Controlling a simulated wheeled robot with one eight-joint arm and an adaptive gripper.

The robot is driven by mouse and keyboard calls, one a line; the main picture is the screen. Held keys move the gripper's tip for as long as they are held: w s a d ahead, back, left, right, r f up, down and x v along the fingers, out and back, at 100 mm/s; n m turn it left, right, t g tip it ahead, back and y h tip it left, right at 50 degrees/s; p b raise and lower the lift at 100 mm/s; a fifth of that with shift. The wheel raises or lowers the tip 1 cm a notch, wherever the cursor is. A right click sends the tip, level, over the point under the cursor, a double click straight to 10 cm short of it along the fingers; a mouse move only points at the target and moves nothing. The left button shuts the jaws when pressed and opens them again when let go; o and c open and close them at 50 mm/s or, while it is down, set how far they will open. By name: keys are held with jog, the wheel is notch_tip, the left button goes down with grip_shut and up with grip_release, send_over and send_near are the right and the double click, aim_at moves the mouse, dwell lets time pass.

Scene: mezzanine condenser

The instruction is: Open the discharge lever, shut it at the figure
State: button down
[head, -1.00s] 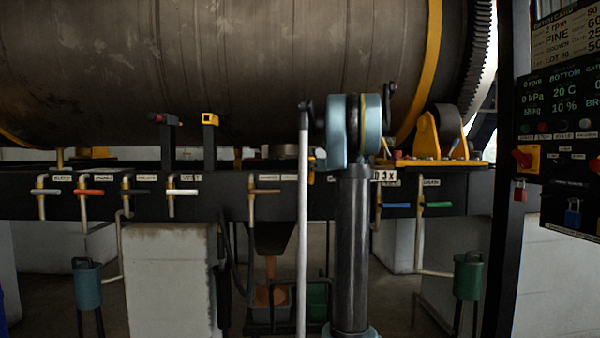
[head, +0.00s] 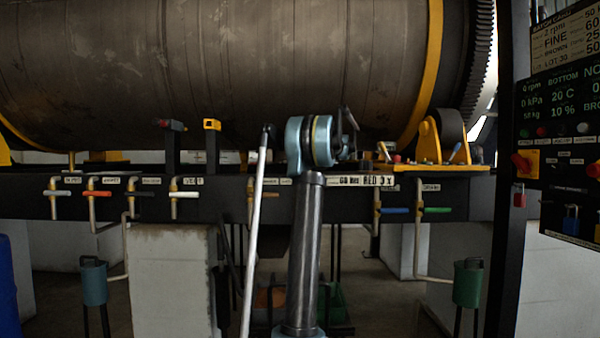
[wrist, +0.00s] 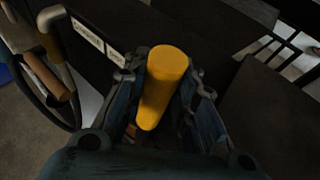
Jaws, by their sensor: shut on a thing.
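My gripper (wrist: 167,82) is shut on a thick yellow cylindrical handle (wrist: 162,85) in the wrist view, with a finger on each side. It looks like the discharge lever's grip; its shaft and pivot are hidden. In the head view my arm hides the handle and the jaws. A dark hopper (head: 276,240) hangs below the beam, partly behind my arm. An orange bin (head: 270,297) stands under it, and no stream shows between them. The readout panel (head: 556,95) at right shows 0 rpm, BOTTOM, 0 kPa, 20 C, 10 % and a small kg figure, hard to read.
A big drum (head: 230,75) lies above a dark beam (head: 330,205). Several valves with coloured handles, such as the red one (head: 97,194), line the beam. A tan-handled tap (wrist: 48,75) and hose are left of the jaws. A dark post (head: 505,170) stands at right.

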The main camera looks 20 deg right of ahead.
jog(key=shift+w+r, duration=0.1)
jog(key=c, duration=1.3)
grip_release()
jog(key=shift+d, duration=0.1)
jog(key=v, duration=1.1)
jog(key=shift+s, duration=0.45)
